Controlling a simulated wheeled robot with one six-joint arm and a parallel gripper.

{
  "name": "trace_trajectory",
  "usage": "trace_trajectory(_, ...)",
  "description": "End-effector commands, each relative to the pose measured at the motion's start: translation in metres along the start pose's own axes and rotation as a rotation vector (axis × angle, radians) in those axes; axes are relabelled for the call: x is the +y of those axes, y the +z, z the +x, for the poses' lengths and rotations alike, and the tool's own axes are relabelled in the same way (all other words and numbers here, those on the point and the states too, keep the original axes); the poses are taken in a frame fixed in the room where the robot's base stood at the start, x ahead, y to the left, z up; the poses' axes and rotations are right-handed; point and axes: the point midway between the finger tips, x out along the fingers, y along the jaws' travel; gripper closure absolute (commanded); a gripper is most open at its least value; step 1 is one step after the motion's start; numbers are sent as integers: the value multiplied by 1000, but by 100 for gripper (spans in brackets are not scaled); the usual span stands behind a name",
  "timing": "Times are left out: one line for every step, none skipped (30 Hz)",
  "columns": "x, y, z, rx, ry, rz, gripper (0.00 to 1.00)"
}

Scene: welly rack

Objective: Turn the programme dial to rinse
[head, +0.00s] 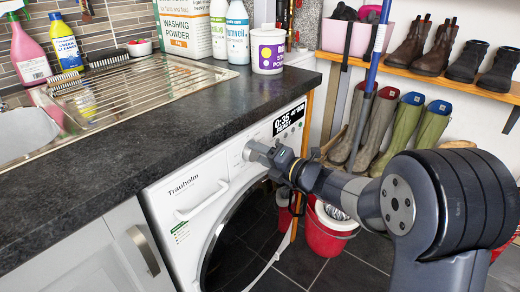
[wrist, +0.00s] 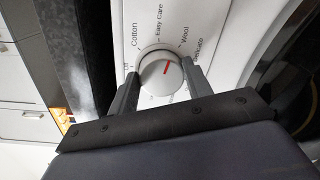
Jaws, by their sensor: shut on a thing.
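The programme dial (wrist: 160,72) is a round white knob with a short red mark on the front of the washing machine (head: 188,190). In the head view the dial (head: 246,152) shows at the top of the machine, left of the display. My gripper (wrist: 161,80) is shut on the dial, one finger on each side. In the head view my gripper (head: 259,151) reaches it from the right. In the wrist view the red mark slants up and right, roughly between the Easy care and Wool labels. Cotton and part of Delicate also show. I cannot see a rinse label.
A dark worktop (head: 150,112) overhangs the machine. The display (head: 288,119) reads 0:35 with smaller text. The round machine door (head: 240,238) is below the dial. A red bucket (head: 325,235) stands on the floor at right, near several wellies (head: 405,133) and a blue pole (head: 376,48).

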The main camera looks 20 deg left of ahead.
Motion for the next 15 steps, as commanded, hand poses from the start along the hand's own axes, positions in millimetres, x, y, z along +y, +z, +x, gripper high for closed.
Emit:
trace_trajectory(2,2,0,2,-3,46,76)
trace_trajectory(2,2,0,4,-3,75,76)
trace_trajectory(1,2,0,6,-3,113,76)
trace_trajectory(1,2,0,7,-3,141,76)
trace_trajectory(1,2,0,8,-4,170,76)
trace_trajectory(1,2,0,10,-4,208,76)
trace_trajectory(1,2,0,12,-4,237,76)
trace_trajectory(1,2,0,13,-5,265,76)
trace_trajectory(0,2,0,16,-5,303,76)
trace_trajectory(0,2,0,17,-5,331,76)
trace_trajectory(0,2,0,19,-5,360,76)
trace_trajectory(0,2,0,21,-5,398,76)
trace_trajectory(0,2,0,22,-5,427,76)
trace_trajectory(0,2,0,23,-6,455,76)
trace_trajectory(-1,2,0,25,-6,494,76)
